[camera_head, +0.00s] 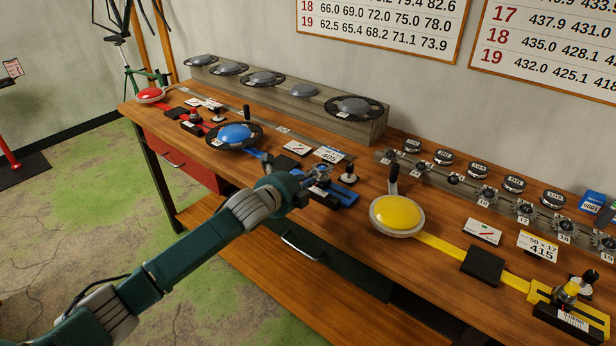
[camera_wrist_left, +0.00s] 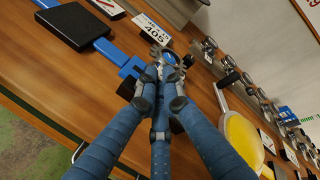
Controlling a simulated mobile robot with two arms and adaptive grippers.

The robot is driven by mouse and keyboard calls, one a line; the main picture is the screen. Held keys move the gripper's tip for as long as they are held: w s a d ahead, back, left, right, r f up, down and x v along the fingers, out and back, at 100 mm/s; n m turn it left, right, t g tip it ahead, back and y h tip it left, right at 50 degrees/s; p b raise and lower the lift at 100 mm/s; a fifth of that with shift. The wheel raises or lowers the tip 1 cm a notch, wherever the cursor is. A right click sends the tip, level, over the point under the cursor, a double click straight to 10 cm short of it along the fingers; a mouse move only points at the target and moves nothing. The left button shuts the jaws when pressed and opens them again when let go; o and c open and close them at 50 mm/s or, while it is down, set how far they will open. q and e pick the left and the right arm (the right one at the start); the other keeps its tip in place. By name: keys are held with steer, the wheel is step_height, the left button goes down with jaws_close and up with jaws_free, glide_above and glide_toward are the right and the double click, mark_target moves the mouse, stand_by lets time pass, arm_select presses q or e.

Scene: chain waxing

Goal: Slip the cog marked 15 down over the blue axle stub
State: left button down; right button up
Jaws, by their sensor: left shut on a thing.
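My left gripper (camera_head: 312,182) is shut on a small grey toothed cog (camera_head: 321,170), and its number cannot be read here. In the left wrist view the closed fingers (camera_wrist_left: 160,70) meet at the cog (camera_wrist_left: 158,50). The cog is at the near end of the blue stand (camera_head: 343,196), whose blue bar and block (camera_wrist_left: 132,67) show beside the fingers in the left wrist view. The blue axle stub is hidden behind the gripper and cog, so I cannot tell whether the cog is around it or above it. My right gripper is not in view.
A blue disc with a chainring (camera_head: 234,133) is at the stand's far end. A white 405 card (camera_head: 330,155) and a small dark-knobbed post (camera_head: 349,174) stand close by. A yellow disc (camera_head: 397,214) is to the right. A rail of cogs (camera_head: 486,194) runs along the back.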

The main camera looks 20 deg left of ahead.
arm_select(q)
steer(key=c, duration=1.8)
jaws_free()
steer(key=shift+c, duration=0.2)
steer(key=shift+s, duration=0.1)
steer(key=v, duration=1.2)
steer(key=shift+a, duration=0.1)
